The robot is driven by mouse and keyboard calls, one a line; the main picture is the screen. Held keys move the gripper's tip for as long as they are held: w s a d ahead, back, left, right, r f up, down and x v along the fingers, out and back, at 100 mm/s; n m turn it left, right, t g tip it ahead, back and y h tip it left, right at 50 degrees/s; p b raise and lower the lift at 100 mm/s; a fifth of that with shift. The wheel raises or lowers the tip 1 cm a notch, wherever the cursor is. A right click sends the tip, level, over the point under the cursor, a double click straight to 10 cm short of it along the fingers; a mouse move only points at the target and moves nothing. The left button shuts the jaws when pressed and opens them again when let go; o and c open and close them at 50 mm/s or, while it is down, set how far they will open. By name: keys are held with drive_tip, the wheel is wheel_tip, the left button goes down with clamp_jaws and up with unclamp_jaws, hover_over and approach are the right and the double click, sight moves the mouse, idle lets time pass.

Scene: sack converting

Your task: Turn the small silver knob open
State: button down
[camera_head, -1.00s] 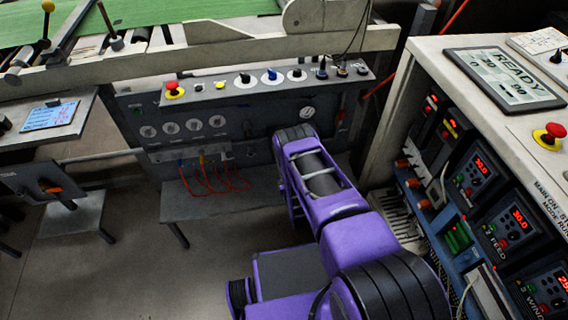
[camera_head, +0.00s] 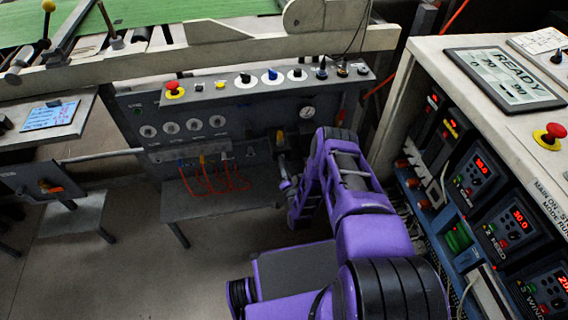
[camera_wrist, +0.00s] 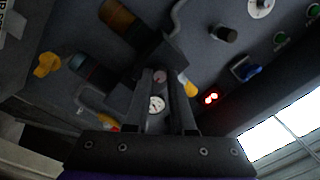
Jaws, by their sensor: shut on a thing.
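My gripper (camera_wrist: 162,80) is in the wrist view, with its two dark fingers reaching into the dark fittings on the machine's panel. The fingers are closed around a small round greyish-pink piece (camera_wrist: 159,76), which looks like the small silver knob. Most of it is hidden by the fingers, and I cannot tell how far it is turned. A small white dial gauge (camera_wrist: 156,104) shows between the fingers. In the head view my gripper (camera_head: 287,188) is low at the right part of the panel, partly hidden by my arm; the knob cannot be made out there.
A yellow knob (camera_wrist: 46,64) and an amber bowl (camera_wrist: 118,17) sit close by. In the head view, red hoses (camera_head: 212,180) hang to the left and the control cabinet (camera_head: 425,62) stands to the right.

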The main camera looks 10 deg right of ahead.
drive_tip(key=shift+m, duration=3.9)
drive_tip(key=c, duration=0.8)
unclamp_jaws()
drive_tip(key=shift+o, duration=0.2)
drive_tip(key=shift+s, duration=0.1)
